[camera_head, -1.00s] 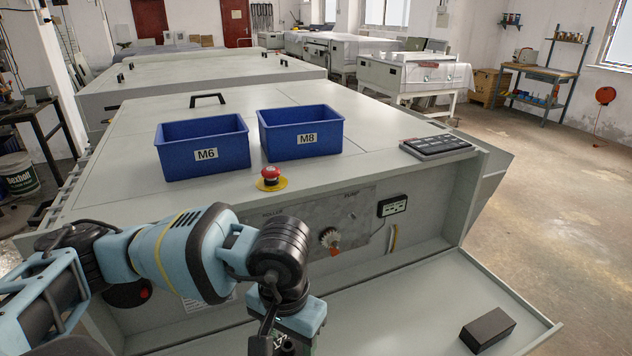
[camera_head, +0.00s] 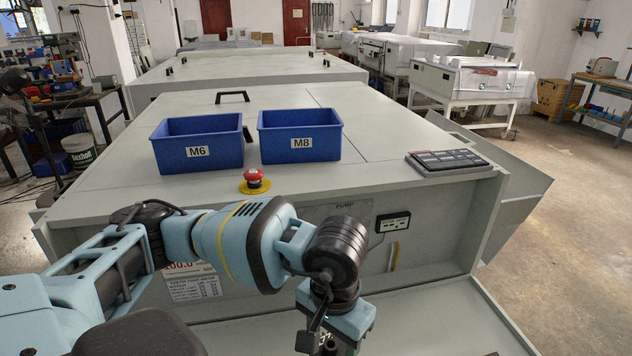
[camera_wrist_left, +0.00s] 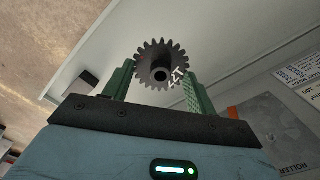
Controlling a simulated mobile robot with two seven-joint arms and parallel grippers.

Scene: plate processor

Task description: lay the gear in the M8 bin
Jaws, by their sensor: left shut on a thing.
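The M8 bin (camera_head: 300,137) is a blue open box with a white M8 label, on top of the grey machine. My left arm reaches in from the left in the head view, in front of the machine and below the bins. Its fingertips are cut off at the bottom of that view. In the left wrist view my left gripper (camera_wrist_left: 160,84) has its green fingers shut on a dark grey toothed gear (camera_wrist_left: 159,52) with a central hole. The gear is clear of the bins. My right gripper is not in view.
The blue M6 bin (camera_head: 198,146) stands left of the M8 bin. A red emergency stop button (camera_head: 254,180) sits in front of the bins, and a dark keypad (camera_head: 447,161) is at the right. The machine top (camera_head: 368,165) between M8 and the keypad is clear.

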